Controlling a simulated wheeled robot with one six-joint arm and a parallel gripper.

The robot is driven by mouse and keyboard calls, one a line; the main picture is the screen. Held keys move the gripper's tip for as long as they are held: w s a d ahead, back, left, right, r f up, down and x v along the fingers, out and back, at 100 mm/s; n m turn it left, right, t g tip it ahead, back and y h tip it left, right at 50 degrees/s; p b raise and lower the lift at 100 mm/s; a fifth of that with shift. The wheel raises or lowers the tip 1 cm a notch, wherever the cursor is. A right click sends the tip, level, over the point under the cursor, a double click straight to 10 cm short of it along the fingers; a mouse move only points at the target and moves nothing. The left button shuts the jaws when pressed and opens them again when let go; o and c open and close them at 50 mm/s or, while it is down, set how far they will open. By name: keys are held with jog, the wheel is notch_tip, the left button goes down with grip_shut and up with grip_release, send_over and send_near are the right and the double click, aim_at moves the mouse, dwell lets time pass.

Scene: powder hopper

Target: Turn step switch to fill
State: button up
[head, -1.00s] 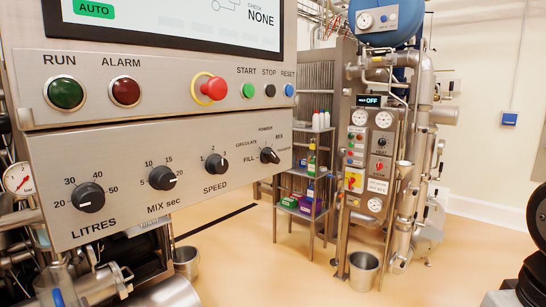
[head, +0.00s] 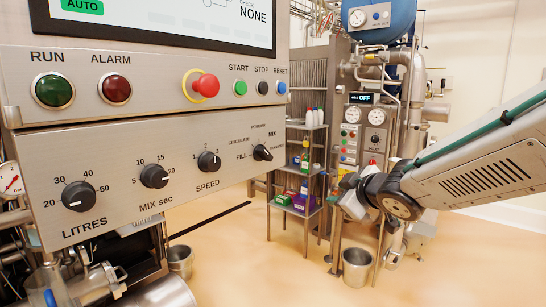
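The step switch (head: 262,153) is a small black knob at the right end of the lower steel panel. Labels ring it: FILL at its left, CIRCULATE and POWDER above, MIX at upper right, and one too small to read at right. Its white mark seems to point right and down, away from FILL, but it is small. My gripper (head: 350,196) is in front of the shelf and machine, to the right of and below the switch in the picture, apart from it. Its fingers are too small and turned to tell whether they are open.
The LITRES (head: 79,196), MIX sec (head: 154,176) and SPEED (head: 209,161) knobs sit left of the switch. Above are START (head: 240,88), STOP (head: 263,87), RESET (head: 281,87) and the red emergency stop (head: 206,85). A bucket (head: 357,265) stands on the open floor.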

aim_at(269, 155)
jog(key=s+a+r+n+g+y, duration=0.1)
jog(key=s+a+r+n+y, duration=0.2)
jog(key=a+r+n+y, duration=0.55)
jog(key=shift+m+y, duration=0.55)
jog(key=x, duration=0.9)
jog(key=shift+s+a+f, duration=0.1)
jog(key=shift+s+a, duration=0.2)
jog(key=shift+a, duration=0.15)
grip_shut()
